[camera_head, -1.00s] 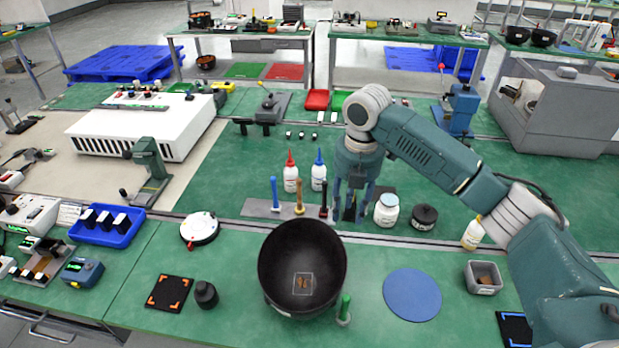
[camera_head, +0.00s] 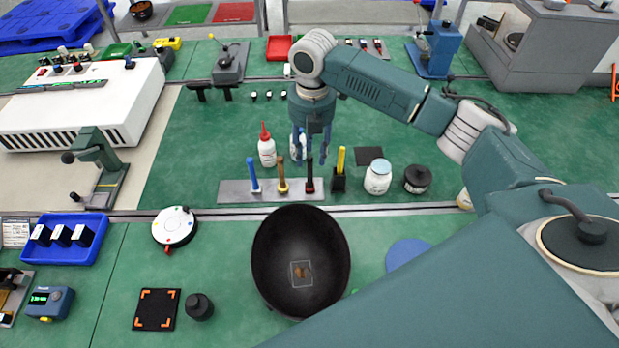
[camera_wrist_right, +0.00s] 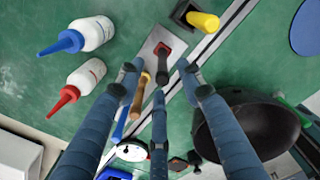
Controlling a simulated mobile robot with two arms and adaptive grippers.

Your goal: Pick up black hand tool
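The black hand tool (camera_head: 310,178) stands upright in a grey rack (camera_head: 235,191), at the right end of the tools there, with a red collar at its base. In the wrist view the black tool (camera_wrist_right: 161,66) shows between the fingertips. My right gripper (camera_head: 311,150) is above and around the tool's top, fingers spread. In the wrist view its fingers (camera_wrist_right: 160,80) are apart, and I see no clear contact with the tool. My left gripper is not in view.
A brown-handled tool (camera_head: 282,175) and a blue-handled tool (camera_head: 254,178) stand left of the black one. A yellow tool (camera_head: 340,165) stands close on the right. Squeeze bottles (camera_head: 267,151) are behind. A large black bowl (camera_head: 275,270) is in front.

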